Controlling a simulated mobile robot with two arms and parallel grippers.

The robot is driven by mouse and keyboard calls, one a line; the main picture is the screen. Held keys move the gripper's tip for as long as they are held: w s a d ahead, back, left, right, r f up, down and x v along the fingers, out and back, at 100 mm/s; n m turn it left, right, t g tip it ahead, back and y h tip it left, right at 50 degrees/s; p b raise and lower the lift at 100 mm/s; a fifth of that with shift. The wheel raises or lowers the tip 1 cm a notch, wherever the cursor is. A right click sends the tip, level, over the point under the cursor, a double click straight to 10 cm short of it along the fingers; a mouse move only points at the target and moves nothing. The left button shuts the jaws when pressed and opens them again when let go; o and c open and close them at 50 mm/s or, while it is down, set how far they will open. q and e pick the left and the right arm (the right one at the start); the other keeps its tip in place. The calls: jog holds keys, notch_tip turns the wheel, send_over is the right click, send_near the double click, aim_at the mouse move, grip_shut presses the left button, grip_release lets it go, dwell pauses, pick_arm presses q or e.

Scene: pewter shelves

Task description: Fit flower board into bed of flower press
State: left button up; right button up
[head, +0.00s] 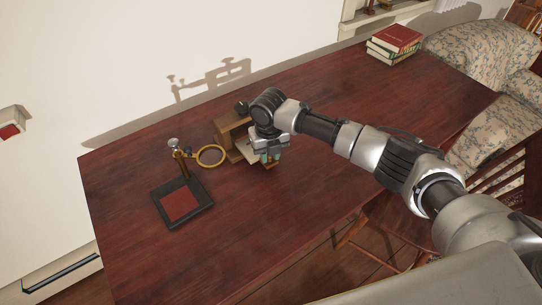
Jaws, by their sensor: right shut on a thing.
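The wooden flower press (230,137) stands on the dark red table, a little left of the middle, partly hidden behind my right arm. My right gripper (269,157) is at the press's right front side, pointing down. It is shut on the flower board (254,156), of which only a pale part shows beside the fingers. The board is at the press's front opening; I cannot tell whether it touches the bed or is seated in it. My left gripper is not in view.
A black stand with a red pad (181,203) and a brass ring (211,156) stands close to the left of the press. Stacked books (394,43) lie at the table's far right corner. The front middle of the table (245,235) is clear.

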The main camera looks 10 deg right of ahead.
jog(key=shift+w+a+b, duration=0.15)
jog(key=shift+w+b, duration=0.15)
jog(key=shift+w, duration=0.1)
jog(key=shift+s+f, duration=0.1)
jog(key=shift+f, duration=0.05)
jog(key=o, duration=1)
jog(key=shift+f, duration=0.1)
notch_tip(320, 180, up, 11)
dwell(0.5)
